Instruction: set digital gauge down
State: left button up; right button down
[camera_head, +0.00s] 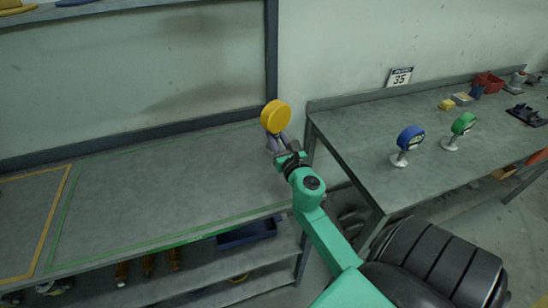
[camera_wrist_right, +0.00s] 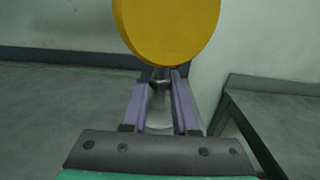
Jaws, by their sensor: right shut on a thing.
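The yellow digital gauge (camera_head: 275,116) is held upright by its stem in my right gripper (camera_head: 281,142), at the right end of the left bench (camera_head: 170,190). In the right wrist view the yellow gauge (camera_wrist_right: 168,25) shows its plain round back, and the purple fingers of the gripper (camera_wrist_right: 161,78) are shut on the stem just below it. A pale part shows below, between the fingers. Whether the base touches the bench top is hidden by the gripper. My left gripper is in neither view.
A blue gauge (camera_head: 409,139) and a green gauge (camera_head: 461,127) stand on the right bench (camera_head: 370,150). A red bin (camera_head: 488,84) and small items lie farther back. Green tape outlines a clear area on the left bench. A blue tray (camera_head: 246,234) sits on the shelf below.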

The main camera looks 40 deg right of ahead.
notch_tip(320, 180, down, 3)
jog(key=shift+r+b, duration=0.1)
jog(key=shift+b, duration=0.4)
jog(key=shift+s+a+f+b, duration=0.15)
jog(key=shift+f+b, duration=0.15)
jog(key=shift+f, duration=0.05)
notch_tip(320, 180, down, 3)
jog(key=shift+s+r+b, duration=0.1)
jog(key=shift+s+b, duration=0.05)
jog(key=shift+b, duration=1.1)
jog(key=c, duration=0.7)
grip_release()
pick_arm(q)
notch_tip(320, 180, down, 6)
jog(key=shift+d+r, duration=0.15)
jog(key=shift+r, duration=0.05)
